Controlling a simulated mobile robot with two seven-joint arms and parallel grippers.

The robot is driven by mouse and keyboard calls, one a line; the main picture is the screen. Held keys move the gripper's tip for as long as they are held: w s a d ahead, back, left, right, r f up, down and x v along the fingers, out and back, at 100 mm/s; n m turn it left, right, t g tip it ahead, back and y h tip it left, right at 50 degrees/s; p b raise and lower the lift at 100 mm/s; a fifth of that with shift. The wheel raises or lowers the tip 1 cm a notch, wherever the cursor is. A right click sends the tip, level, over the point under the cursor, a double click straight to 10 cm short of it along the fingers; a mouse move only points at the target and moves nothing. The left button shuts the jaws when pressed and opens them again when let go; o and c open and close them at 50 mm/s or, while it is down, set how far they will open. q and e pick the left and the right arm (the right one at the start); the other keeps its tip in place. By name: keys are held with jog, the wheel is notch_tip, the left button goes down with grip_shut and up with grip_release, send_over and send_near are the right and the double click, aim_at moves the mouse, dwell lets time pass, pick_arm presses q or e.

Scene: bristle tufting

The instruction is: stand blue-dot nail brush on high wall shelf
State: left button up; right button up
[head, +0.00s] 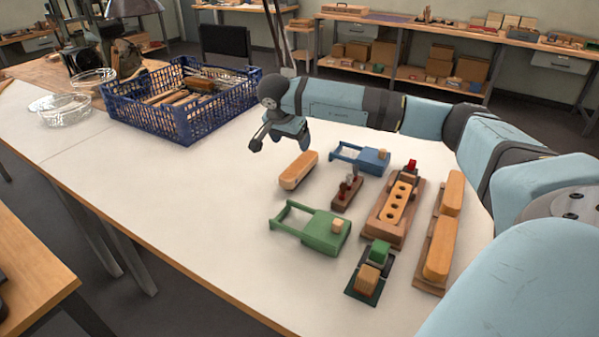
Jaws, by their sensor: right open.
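My right gripper (280,146) hangs over the white table, its jaws apart and empty, a little above and behind a light wooden oblong block (298,170). This block looks like a brush body. Two similar wooden blocks lie at the right, an upper one (453,193) and a lower one (439,248), on a long brown wooden holder (430,274). No blue dot can be made out on any of them, so I cannot tell which is the blue-dot nail brush. No high wall shelf shows. My left gripper is not in view.
On the white table (190,210) stand a blue frame tool (372,161), a green one (325,235), a holed wooden block (398,205), a small pinned block (347,191) and a green-based piece (362,285). A blue crate (185,128) and glass bowls (62,108) are farther left.

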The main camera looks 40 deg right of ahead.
aim_at(299, 164)
jog(key=b+x, duration=0.2)
jog(key=x, duration=1)
jog(key=shift+w+f, duration=0.1)
jog(key=shift+f, duration=0.2)
jog(key=shift+r, duration=0.1)
jog(key=c, duration=1.2)
